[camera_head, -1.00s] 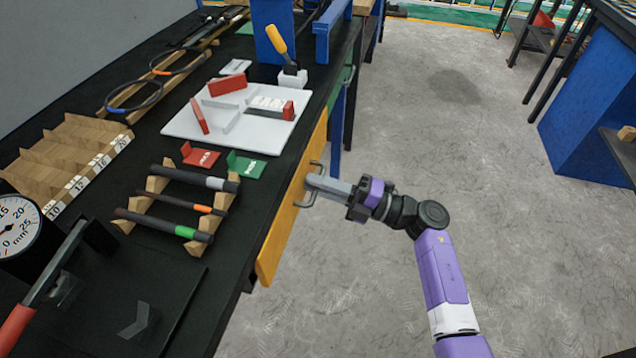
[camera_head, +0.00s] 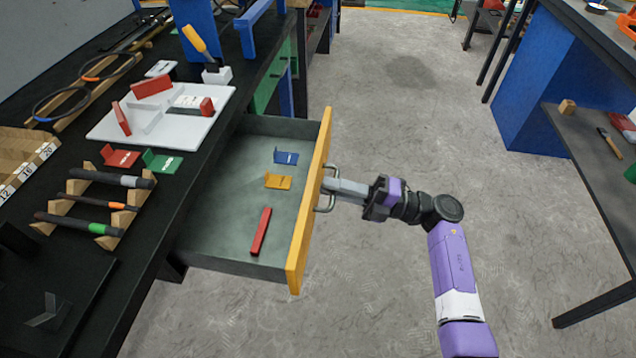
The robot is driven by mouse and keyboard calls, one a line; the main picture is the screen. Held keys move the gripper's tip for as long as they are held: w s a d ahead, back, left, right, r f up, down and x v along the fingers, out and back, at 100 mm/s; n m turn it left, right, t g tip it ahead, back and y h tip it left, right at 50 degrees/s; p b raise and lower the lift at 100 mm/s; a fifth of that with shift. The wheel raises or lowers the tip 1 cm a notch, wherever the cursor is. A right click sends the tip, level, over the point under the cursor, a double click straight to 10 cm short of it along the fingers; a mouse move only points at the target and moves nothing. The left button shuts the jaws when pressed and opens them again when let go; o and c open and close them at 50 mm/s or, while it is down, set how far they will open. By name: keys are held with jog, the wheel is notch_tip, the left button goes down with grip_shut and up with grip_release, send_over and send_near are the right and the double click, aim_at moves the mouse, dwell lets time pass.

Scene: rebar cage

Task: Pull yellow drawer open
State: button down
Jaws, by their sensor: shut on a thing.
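The yellow drawer (camera_head: 302,232) stands pulled out from under the black workbench, its grey interior (camera_head: 218,225) in view. Its front carries a grey metal handle (camera_head: 327,207). My gripper (camera_head: 332,187) is shut on the handle, in front of the drawer's yellow face, with my arm reaching in from the right. Inside the drawer lie a blue bracket-like piece (camera_head: 286,157), a yellow one (camera_head: 278,181) and a red bar (camera_head: 261,231).
The bench top (camera_head: 120,243) holds a white tray (camera_head: 165,132), a rack of dark rods (camera_head: 95,203) and red and green labels. Clear concrete floor (camera_head: 400,120) lies right of the drawer. A second blue bench (camera_head: 537,90) stands at the far right.

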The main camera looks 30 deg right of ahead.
jog(key=shift+s+d+f, duration=0.1)
jog(key=shift+s+d, duration=0.2)
jog(key=c, duration=1.8)
grip_release()
jog(key=shift+o, duration=0.2)
jog(key=shift+d, duration=0.1)
jog(key=v, duration=0.7)
jog(key=shift+s+d+b, duration=0.2)
jog(key=shift+b, duration=0.15)
